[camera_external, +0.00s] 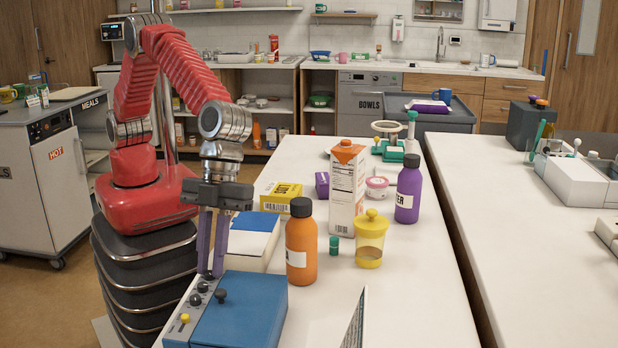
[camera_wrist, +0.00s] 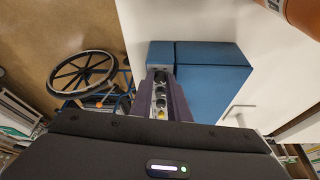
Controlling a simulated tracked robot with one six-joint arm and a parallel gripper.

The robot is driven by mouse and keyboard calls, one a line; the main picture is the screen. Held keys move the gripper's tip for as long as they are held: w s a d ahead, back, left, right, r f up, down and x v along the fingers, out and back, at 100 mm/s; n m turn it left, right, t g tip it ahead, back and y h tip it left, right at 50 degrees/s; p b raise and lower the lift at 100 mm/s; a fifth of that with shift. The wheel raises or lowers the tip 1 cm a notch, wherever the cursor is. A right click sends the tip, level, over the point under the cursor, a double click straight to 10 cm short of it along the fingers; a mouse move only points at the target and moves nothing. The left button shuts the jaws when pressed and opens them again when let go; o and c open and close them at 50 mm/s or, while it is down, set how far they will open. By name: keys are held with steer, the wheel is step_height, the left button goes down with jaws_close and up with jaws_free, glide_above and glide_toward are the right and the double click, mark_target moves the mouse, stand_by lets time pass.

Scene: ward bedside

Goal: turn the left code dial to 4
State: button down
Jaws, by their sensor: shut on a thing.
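A blue lockbox (camera_external: 243,312) with a grey panel (camera_external: 176,339) stands at the front edge of the white table. Several dark dials sit in a row on the panel, with a yellow knob (camera_external: 185,318) at the near end. My gripper (camera_external: 211,275) points down, its two purple fingers shut on the far-end dial, the left code dial. The fingers mostly hide that dial in the outside view. In the wrist view the box (camera_wrist: 212,75) lies right of the fingers and the dials (camera_wrist: 161,89) show between them. The dial's number is too small to read.
An orange bottle (camera_external: 301,245) stands close behind the box. A blue-and-white book (camera_external: 252,240) lies beside the arm. A carton (camera_external: 346,190), a yellow-lidded jar (camera_external: 370,240) and a purple bottle (camera_external: 408,190) stand farther back. The table's right front is mostly clear.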

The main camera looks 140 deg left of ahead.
steer(key=shift+a, duration=0.1)
stand_by(0.3)
steer(key=c, duration=2)
jaws_free()
steer(key=shift+n, duration=0.3)
steer(key=shift+s+d+n+t+y, duration=0.15)
steer(key=shift+n+t+y, duration=0.25)
steer(key=shift+n, duration=0.8)
steer(key=shift+s+d+n+t+y, duration=0.15)
steer(key=shift+n+y, duration=0.35)
steer(key=shift+n, duration=0.7)
steer(key=shift+d+n+t+y, duration=0.15)
steer(key=shift+n+y, duration=0.35)
steer(key=shift+n, duration=0.85)
steer(key=shift+d+n+t+y, duration=0.15)
steer(key=shift+n+y, duration=0.35)
steer(key=shift+n, duration=0.85)
steer(key=v, duration=1.4)
steer(key=shift+m+g, duration=0.3)
steer(key=shift+g, duration=0.45)
steer(key=s+a, duration=0.1)
steer(key=s, duration=0.6)
steer(key=s+a, duration=0.1)
steer(key=s, duration=0.7)
steer(key=s+a+f, duration=0.1)
steer(key=s, duration=0.6)
steer(key=shift+s+a, duration=0.15)
steer(key=shift+a, duration=0.15)
